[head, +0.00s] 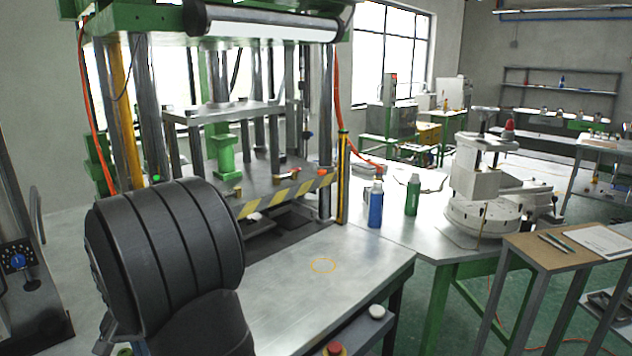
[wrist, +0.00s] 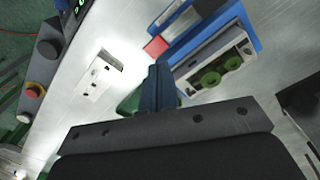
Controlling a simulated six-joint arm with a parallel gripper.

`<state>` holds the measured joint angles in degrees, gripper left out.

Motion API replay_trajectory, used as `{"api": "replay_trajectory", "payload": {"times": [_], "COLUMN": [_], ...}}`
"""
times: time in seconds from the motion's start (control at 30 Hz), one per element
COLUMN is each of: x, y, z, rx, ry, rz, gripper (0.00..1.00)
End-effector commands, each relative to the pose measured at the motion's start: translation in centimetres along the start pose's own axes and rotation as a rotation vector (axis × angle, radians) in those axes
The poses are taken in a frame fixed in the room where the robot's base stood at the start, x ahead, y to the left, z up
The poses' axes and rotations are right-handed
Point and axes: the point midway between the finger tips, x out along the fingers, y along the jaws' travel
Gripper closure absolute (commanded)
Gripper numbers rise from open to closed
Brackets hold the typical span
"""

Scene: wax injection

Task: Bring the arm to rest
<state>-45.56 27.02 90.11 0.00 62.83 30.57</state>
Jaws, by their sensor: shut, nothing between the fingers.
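My gripper (wrist: 157,80) shows in the wrist view as dark narrow fingers closed together, with nothing held between them. It is above a metal worktop (wrist: 135,45). In the head view a black part of my arm fills the lower left and hides the gripper and part of the bench (head: 330,262). To the right of the fingers in the wrist view is a pale metal block with green round parts (wrist: 209,78), next to a blue thing (wrist: 205,35). A small red piece (wrist: 156,47) is close to the fingertips.
A pale block with holes (wrist: 98,76) lies left of the fingers. A control box with a red button (wrist: 34,90) is at the far left. In the head view a press (head: 230,110) stands behind my arm. Blue (head: 375,204) and green (head: 412,195) bottles stand right.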

Motion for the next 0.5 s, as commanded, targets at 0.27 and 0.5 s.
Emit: {"api": "replay_trajectory", "payload": {"times": [0.27, 0.5], "x": [-0.1, 1.3], "y": [0.0, 0.0], "z": [0.0, 0.1], "rx": [0.000, 0.000], "ry": [-0.001, -0.003], "rz": [0.000, 0.002], "gripper": [1.00, 1.00]}}
